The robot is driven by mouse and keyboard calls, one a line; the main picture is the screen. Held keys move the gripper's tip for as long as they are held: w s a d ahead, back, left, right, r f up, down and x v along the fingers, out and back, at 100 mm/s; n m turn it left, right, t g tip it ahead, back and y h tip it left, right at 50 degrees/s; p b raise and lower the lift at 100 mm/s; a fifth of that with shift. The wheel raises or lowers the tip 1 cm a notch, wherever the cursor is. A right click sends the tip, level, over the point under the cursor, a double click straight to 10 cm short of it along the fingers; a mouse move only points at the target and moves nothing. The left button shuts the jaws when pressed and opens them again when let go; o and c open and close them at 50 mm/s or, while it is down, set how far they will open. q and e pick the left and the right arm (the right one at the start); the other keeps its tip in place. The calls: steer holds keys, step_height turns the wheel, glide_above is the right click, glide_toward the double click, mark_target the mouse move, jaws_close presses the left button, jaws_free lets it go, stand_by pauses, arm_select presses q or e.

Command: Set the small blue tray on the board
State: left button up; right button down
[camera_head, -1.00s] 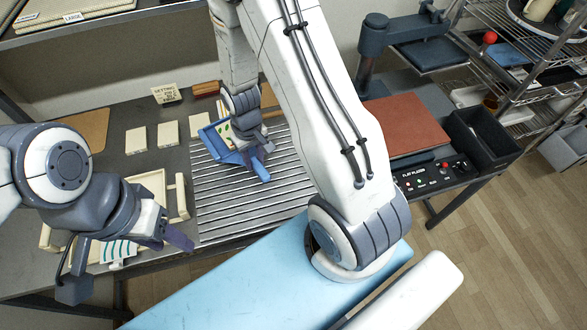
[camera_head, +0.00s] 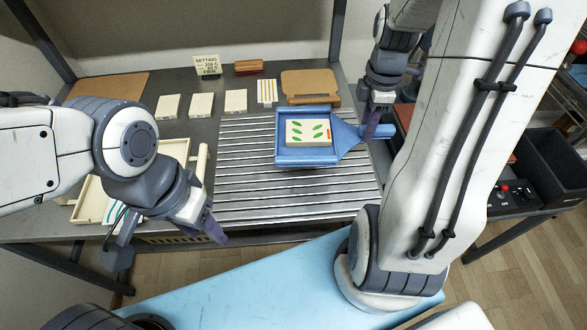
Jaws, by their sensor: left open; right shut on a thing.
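The small blue tray (camera_head: 291,155) is over the ribbed metal surface (camera_head: 245,190), looking about level; I cannot tell if it touches. A cream block with green leaf marks (camera_head: 307,133) lies in it. My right gripper (camera_head: 374,128) is shut on the tray's handle at its right end. My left gripper (camera_head: 165,240) is open and empty at the table's front left, beside a cream frame (camera_head: 92,204). A tan board with a handle (camera_head: 312,88) lies just behind the blue tray; a flat brown board (camera_head: 110,87) lies at the back left.
A sign (camera_head: 207,66) and a red-brown block (camera_head: 249,67) are behind. A dark bin (camera_head: 553,152) and control panel (camera_head: 512,193) are right.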

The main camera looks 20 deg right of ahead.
steer(key=shift+s+d+n, duration=0.2)
steer(key=shift+n, duration=0.2)
steer(key=w+a+f, duration=0.4)
steer(key=w+a, duration=0.1)
steer(key=w+a+f, duration=0.2)
steer(key=a, duration=0.1)
steer(key=shift+w+a+f, duration=0.15)
steer(key=shift+w+f, duration=0.15)
steer(key=shift+f, duration=0.05)
step_height(320, 180, down, 4)
steer(key=shift+f, duration=0.1)
steer(key=c, duration=0.6)
jaws_free()
